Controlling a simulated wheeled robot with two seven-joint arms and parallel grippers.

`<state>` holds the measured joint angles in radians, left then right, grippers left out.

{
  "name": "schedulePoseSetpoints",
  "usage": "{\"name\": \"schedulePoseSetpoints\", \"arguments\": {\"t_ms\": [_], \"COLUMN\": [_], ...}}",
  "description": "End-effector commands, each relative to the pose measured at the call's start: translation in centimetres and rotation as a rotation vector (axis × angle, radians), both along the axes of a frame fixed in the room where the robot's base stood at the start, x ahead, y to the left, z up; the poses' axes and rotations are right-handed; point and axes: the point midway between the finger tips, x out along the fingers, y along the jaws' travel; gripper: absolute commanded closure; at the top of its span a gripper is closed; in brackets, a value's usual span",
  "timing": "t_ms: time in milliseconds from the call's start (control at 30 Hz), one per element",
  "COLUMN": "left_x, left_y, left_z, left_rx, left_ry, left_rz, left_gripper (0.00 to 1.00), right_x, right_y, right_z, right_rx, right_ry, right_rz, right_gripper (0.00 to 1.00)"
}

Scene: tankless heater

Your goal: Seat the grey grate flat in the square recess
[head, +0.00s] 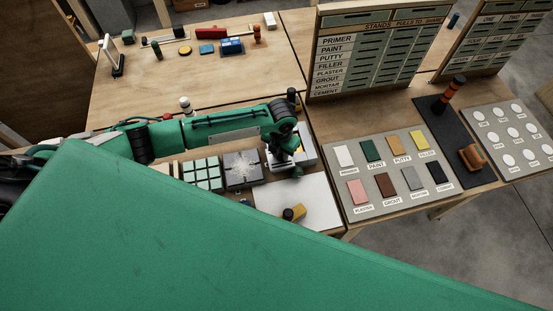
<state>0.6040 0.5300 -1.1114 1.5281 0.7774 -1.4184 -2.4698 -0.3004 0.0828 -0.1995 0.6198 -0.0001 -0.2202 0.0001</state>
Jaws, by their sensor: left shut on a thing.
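My left gripper (291,172) reaches in from the left and points down over a pale block (309,155) on the near table. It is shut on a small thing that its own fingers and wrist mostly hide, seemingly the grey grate. The square recess seems to be in the pale block, but the arm covers most of it. I cannot tell whether the grate is flat, tilted or touching the block. My right gripper is not in view.
A grey block with a pale starburst (242,169) and a block of pale green squares (202,175) stand left of the gripper. A white sheet (310,210) and a yellow-and-black piece (294,213) lie in front. A board of colour samples (380,208) is on the right.

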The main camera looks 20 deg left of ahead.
Motion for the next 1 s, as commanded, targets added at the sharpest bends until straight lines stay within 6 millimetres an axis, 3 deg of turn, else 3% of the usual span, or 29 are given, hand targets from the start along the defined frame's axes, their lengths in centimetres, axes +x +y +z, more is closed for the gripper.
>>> {"name": "schedulePoseSetpoints", "arguments": {"t_ms": [600,1000], "left_x": [6.1,7.5], "left_y": [-0.6,-0.7], "left_z": [-0.2,0.0], "left_rx": [0.0,0.0], "left_ry": [-0.002,-0.001], "left_rz": [0.001,0.0], "left_gripper": [1.0,1.0], "right_x": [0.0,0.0], "right_y": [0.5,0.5], "right_z": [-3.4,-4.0], "right_rx": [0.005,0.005], "right_ry": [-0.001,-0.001], "right_rz": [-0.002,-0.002], "right_gripper": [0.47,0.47]}}
